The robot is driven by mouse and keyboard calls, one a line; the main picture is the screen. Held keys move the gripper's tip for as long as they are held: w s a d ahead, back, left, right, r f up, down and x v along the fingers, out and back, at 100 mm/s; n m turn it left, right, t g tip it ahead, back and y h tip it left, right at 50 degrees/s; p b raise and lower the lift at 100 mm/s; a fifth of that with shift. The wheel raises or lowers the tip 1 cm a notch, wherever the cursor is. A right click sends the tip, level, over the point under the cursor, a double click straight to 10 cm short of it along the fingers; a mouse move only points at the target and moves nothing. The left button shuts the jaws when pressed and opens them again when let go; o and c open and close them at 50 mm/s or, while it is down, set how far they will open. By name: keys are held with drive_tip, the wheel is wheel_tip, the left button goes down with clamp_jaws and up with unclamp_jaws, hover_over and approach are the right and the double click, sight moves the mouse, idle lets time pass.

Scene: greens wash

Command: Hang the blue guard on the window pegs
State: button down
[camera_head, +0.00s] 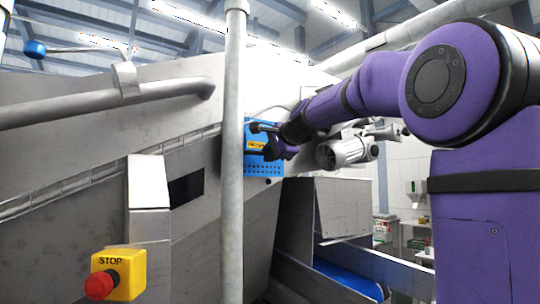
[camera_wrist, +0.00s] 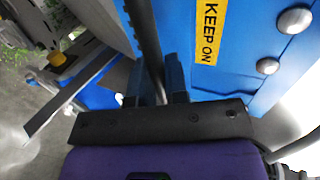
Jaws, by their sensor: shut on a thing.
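The blue guard (camera_head: 262,172) is a perforated panel beside the grey machine wall, partly behind the upright pole and my gripper (camera_head: 268,137). In the wrist view the guard (camera_wrist: 240,60) fills the upper right, with a yellow "KEEP ON" label (camera_wrist: 207,32). My gripper (camera_wrist: 153,88) is shut on a dark bar (camera_wrist: 143,35) in front of the guard, apparently its handle. Two round metal heads (camera_wrist: 295,20) (camera_wrist: 268,66) show at the guard's face; I cannot tell whether they are the pegs. A dark rectangular opening (camera_head: 186,188) in the machine wall lies left of the pole.
The grey upright pole (camera_head: 233,220) stands in front of the machine, close to the guard. A yellow box with a red stop button (camera_head: 118,275) is at the lower left. A motor (camera_head: 346,151) and a blue-floored chute (camera_head: 345,282) lie right of the guard.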

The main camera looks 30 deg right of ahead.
sight(261, 172)
drive_tip(key=shift+w, duration=0.2)
drive_tip(key=shift+w, duration=0.35)
drive_tip(key=shift+w, duration=1.1)
drive_tip(key=shift+f, duration=2.4)
idle(0.7)
drive_tip(key=c, duration=1.1)
unclamp_jaws()
drive_tip(key=shift+o, duration=0.2)
drive_tip(key=shift+s, duration=0.1)
drive_tip(key=v, duration=1)
drive_tip(key=shift+s, duration=0.3)
